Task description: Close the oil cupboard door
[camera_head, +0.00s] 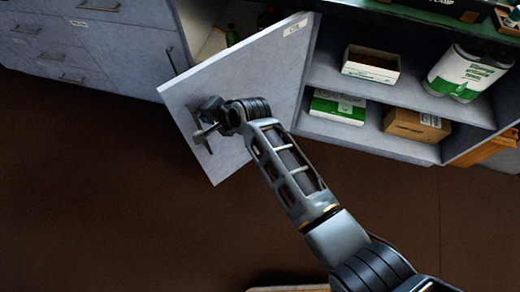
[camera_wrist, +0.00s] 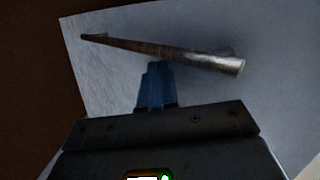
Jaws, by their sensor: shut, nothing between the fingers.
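The oil cupboard door (camera_head: 260,85) is a pale grey panel with a small label (camera_head: 295,27) near its upper corner. It stands open, swung out from the cabinet. My gripper (camera_head: 205,130) is at the door's outer face, near its lower left part. In the wrist view my gripper's blue fingers (camera_wrist: 155,80) are together and empty, just below the bar handle (camera_wrist: 165,52) on the door panel (camera_wrist: 270,100). The fingertips look close to the handle; I cannot tell whether they touch the handle or the panel. Bottles (camera_head: 232,36) stand in the cupboard behind the door.
Grey drawers (camera_head: 55,45) are at the left. Open shelves at the right hold a white box (camera_head: 370,64), a green and white box (camera_head: 338,106), a brown carton (camera_head: 416,124) and a green and white package (camera_head: 465,75). The brown floor (camera_head: 90,200) is clear left of the door.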

